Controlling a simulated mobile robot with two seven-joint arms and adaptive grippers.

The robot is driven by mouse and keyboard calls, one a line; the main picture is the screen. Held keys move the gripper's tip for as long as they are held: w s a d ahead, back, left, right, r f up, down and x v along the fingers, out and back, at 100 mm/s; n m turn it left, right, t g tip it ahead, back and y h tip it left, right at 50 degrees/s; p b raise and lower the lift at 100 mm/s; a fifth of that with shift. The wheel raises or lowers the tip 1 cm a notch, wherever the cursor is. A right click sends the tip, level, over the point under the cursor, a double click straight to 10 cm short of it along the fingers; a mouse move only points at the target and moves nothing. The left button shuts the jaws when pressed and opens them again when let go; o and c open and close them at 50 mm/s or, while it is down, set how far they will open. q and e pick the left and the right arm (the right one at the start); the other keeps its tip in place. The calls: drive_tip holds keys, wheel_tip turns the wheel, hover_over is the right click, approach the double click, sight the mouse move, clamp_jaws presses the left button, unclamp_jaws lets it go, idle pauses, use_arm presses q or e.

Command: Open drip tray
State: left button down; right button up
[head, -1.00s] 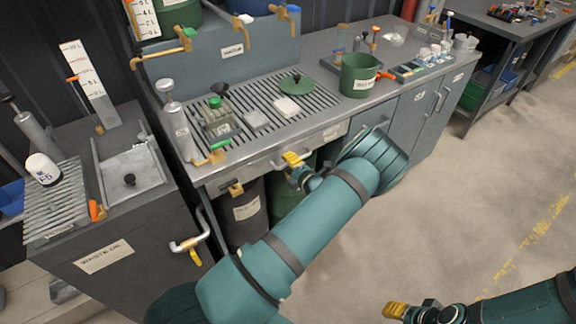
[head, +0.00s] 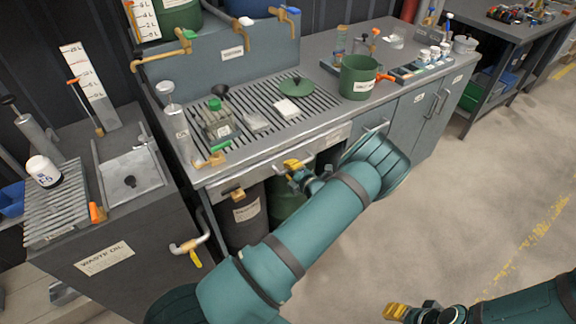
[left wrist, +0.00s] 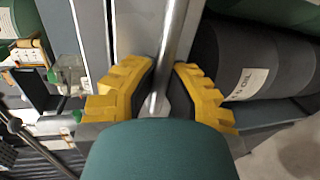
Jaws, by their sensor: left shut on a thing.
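The drip tray (head: 332,137) is a grey drawer-like front with a small label, just under the slotted grate of the long bench in the head view. A metal bar handle (left wrist: 173,45) runs along its front and shows clearly in the left wrist view. My left gripper (head: 292,166) is at this handle. Its yellow fingers (left wrist: 160,97) are on both sides of the bar and shut on it. My arm hides part of the tray front. The yellow tip of my right gripper (head: 397,312) is at the bottom edge of the head view, away from the bench.
Below the tray stand a dark drum (head: 243,222) and a green drum, partly behind my arm. A waste oil cabinet (head: 140,262) stands at left. The floor at right is clear.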

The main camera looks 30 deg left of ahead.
use_arm(q)
drive_tip(key=f+p+v, duration=0.1)
drive_tip(key=f+v, duration=0.1)
drive_tip(key=v, duration=1.1)
drive_tip(key=d+f+p+v, duration=0.1)
drive_tip(key=f+v, duration=0.2)
drive_tip(key=v, duration=1)
drive_tip(key=shift+s+d+f+p, duration=0.25)
drive_tip(key=shift+s+p, duration=0.05)
drive_tip(key=shift+p, duration=0.1)
drive_tip(key=c, duration=1)
unclamp_jaws()
wheel_tip(320, 180, up, 10)
drive_tip(key=shift+d, duration=0.1)
